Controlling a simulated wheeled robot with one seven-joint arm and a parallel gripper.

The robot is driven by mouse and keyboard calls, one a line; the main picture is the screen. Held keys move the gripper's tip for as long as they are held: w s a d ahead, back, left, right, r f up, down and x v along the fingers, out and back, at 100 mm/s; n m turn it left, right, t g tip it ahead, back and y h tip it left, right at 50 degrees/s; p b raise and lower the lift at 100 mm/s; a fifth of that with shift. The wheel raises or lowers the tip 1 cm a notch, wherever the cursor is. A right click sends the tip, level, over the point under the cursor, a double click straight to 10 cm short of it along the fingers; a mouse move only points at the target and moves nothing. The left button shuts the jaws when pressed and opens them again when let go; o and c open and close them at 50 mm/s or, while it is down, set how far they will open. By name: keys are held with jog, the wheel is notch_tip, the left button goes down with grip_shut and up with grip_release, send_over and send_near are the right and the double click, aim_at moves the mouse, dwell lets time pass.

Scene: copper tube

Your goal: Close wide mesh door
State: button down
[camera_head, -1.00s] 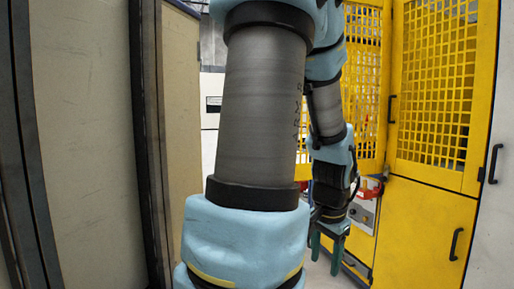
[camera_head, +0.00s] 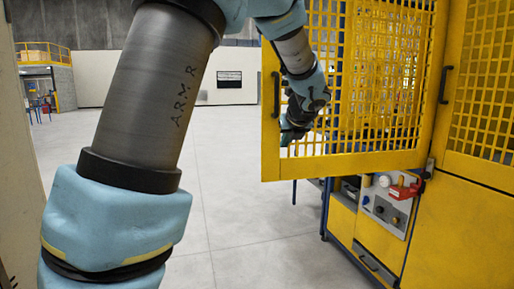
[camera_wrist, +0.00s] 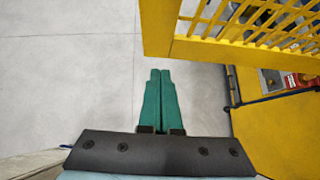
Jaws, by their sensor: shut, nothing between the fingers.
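The yellow mesh door (camera_head: 370,162) stands open in the head view, swung out from the yellow enclosure on its right. A black handle (camera_head: 275,95) is on its free left edge. My gripper (camera_head: 290,134) shows across the door's lower left part, near that edge; whether it touches the door I cannot tell. In the wrist view, my gripper (camera_wrist: 160,74) has its two green fingers together, with nothing between them. The door's yellow frame (camera_wrist: 190,50) lies beyond and to the right of the fingertips. My arm hides some of the door's upper left.
Another yellow mesh panel (camera_head: 490,85) with a black handle (camera_head: 447,85) is at the right. Below the door is a control panel (camera_head: 388,208) with a red part (camera_head: 408,188). Open grey floor (camera_head: 235,200) lies left of the door. A pale wall edge is at far left.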

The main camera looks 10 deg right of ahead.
jog(key=p, duration=0.1)
send_near(273, 157)
notch_tip(273, 157, down, 4)
jog(key=w+p, duration=0.2)
jog(key=w, duration=0.1)
jog(key=shift+w+a+r, duration=0.1)
jog(key=shift+w, duration=0.6)
